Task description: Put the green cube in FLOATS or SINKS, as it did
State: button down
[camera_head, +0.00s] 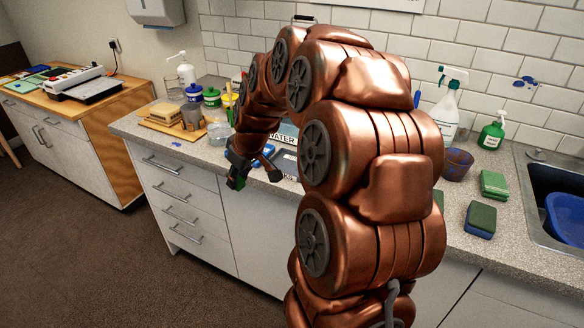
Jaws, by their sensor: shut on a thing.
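My copper arm fills the middle of the view and bends down to my gripper (238,173), which hangs over the counter's front edge. The gripper is shut on the green cube (236,183), a small dark green block at its tip; only part of it shows. Behind the gripper, a container lettered WATER (283,138) stands on the counter, partly covered by my arm. A blue thing (263,156) lies near it. I cannot read any FLOATS or SINKS label; my arm hides part of that area.
The counter (140,127) holds a wooden board (168,126) with jars and pots at left. At right are a spray bottle (447,105), a dark cup (457,162), sponges (481,219) and a sink with a blue basin (567,218). Open floor lies at left.

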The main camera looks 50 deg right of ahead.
jog(key=s+d+r+n, duration=0.2)
jog(key=s+d, duration=0.4)
jog(key=s, duration=0.3)
jog(key=shift+y, duration=0.3)
jog(key=w+d+p, duration=0.1)
jog(key=w+d, duration=0.1)
jog(key=d, duration=0.2)
jog(key=w+d+f+p, duration=0.1)
jog(key=w+d+p, duration=0.1)
jog(key=w+d, duration=0.1)
jog(key=w+d+p, duration=0.1)
jog(key=w+d, duration=0.2)
jog(key=d, duration=0.3)
jog(key=shift+w+f+p, duration=0.1)
jog(key=shift+f+p, duration=0.15)
jog(key=shift+p, duration=0.05)
jog(key=shift+d+f+p, duration=0.1)
jog(key=shift+f+p, duration=0.25)
jog(key=shift+f, duration=0.05)
jog(key=shift+f+p, duration=0.5)
jog(key=shift+f, duration=0.9)
jog(key=shift+f, duration=0.2)
jog(key=c, duration=0.9)
grip_release()
jog(key=shift+o, duration=0.2)
jog(key=shift+r, duration=0.1)
